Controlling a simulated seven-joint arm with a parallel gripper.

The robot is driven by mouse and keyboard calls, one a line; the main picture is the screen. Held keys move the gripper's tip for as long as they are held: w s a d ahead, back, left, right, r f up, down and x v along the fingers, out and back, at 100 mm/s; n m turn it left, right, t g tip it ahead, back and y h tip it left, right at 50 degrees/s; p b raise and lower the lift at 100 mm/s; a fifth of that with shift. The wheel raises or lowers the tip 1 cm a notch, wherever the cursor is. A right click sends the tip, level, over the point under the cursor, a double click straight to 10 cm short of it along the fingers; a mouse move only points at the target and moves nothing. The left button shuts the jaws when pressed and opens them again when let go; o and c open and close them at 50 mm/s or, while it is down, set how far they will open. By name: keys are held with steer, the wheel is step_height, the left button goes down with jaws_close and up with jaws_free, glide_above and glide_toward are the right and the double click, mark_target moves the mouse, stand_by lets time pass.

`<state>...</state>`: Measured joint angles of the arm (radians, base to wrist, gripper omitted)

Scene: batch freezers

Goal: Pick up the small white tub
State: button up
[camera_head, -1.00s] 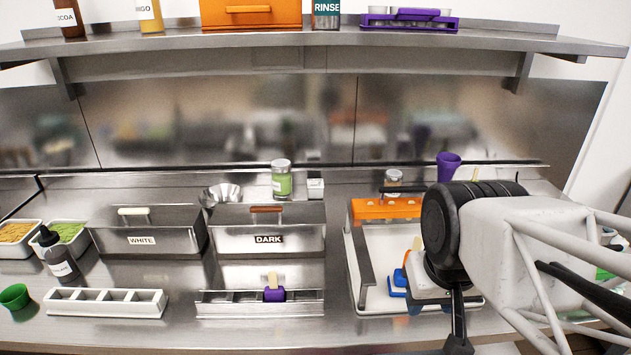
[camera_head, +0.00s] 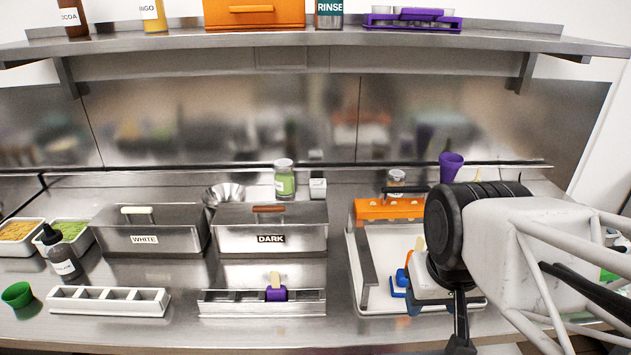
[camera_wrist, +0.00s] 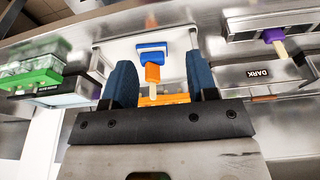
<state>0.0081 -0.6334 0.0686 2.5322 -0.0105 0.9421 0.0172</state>
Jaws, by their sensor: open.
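A small whitish tub-like container (camera_head: 318,187) stands at the back of the counter, right of a jar with green contents. It is small in the picture, and I cannot be sure it is the tub. My gripper (camera_wrist: 160,62) is open, with its two blue fingers apart in the wrist view. An orange piece on a stick (camera_wrist: 152,74) and a blue piece (camera_wrist: 151,52) show between and beyond the fingers, over the white tray. Nothing is seen held. In the head view my wrist hides most of the fingers and part of the tray.
A purple cup (camera_head: 451,166) is at the back right. A white divided holder (camera_head: 108,301) lies at front left. A shelf (camera_head: 300,43) runs above.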

steer(key=o, duration=0.6)
steer(key=m+g+y, duration=0.3)
steer(key=m+y, duration=0.7)
steer(key=m, duration=0.3)
glide_above(317, 182)
steer(key=s+d, duration=0.3)
steer(key=s, duration=0.4)
steer(key=s+d, duration=0.2)
steer(key=s, duration=0.5)
step_height(317, 182, down, 5)
steer(key=w+f+m+y, duration=0.1)
steer(key=w+f, duration=0.2)
steer(key=w, duration=0.1)
steer(key=w+f+m+y, duration=0.1)
steer(key=w+f+m, duration=0.1)
steer(key=w, duration=0.3)
steer(key=w+f+m+y, duration=0.1)
steer(key=w+f+m, duration=0.1)
steer(key=w+f, duration=0.2)
steer(key=shift+w+a+f+t+y, duration=0.1)
steer(key=shift+w+a+t+y, duration=0.2)
steer(key=shift+t, duration=0.1)
steer(key=shift+w+a+f, duration=0.1)
steer(key=shift+a+f, duration=0.15)
steer(key=shift+f, duration=0.15)
